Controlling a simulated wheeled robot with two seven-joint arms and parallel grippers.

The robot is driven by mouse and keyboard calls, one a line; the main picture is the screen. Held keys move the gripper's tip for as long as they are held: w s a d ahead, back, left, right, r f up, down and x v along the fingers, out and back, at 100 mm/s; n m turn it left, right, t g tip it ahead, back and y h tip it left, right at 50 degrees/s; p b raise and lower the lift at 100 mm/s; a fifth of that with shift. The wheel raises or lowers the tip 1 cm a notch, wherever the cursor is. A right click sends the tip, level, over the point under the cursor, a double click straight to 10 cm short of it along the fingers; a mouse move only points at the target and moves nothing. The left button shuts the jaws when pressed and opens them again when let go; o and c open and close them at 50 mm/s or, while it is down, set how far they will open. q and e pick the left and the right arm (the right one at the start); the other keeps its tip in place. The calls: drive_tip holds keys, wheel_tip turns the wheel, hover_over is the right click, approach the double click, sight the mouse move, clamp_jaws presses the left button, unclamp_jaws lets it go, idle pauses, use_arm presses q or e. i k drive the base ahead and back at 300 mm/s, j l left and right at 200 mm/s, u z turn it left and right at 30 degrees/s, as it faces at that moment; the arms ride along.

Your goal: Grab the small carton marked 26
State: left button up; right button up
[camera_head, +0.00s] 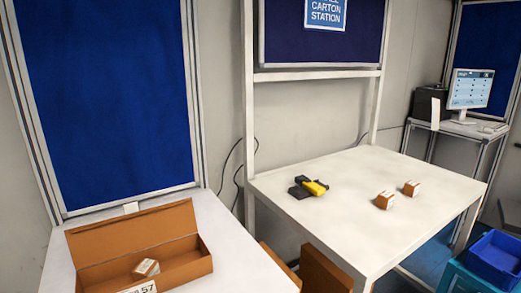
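Two small brown cartons with white labels stand on the white table at the right, the nearer one (384,200) and the farther one (411,188). A third small carton (146,268) with a white label lies tilted in an open brown box (200,262) on the left table. The numbers on the small cartons are too small to read, so I cannot tell which is marked 26. Neither of my grippers is in view.
A yellow and black device (314,188), apparently a scanner, lies on the right table (340,230). The box's front label (140,288) shows 57. A blue bin (496,262) stands at lower right. Brown boxes (322,270) stand between the tables. A monitor (471,88) is at the back right.

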sight(385, 200)
drive_tip(key=i+l+z, duration=0.1)
drive_tip(key=z, duration=0.3)
drive_tip(key=i+z, duration=0.1)
drive_tip(key=z, duration=0.35)
drive_tip(key=i+z, duration=0.1)
drive_tip(key=z, duration=0.3)
drive_tip(key=i+z, duration=0.15)
drive_tip(key=z, duration=0.3)
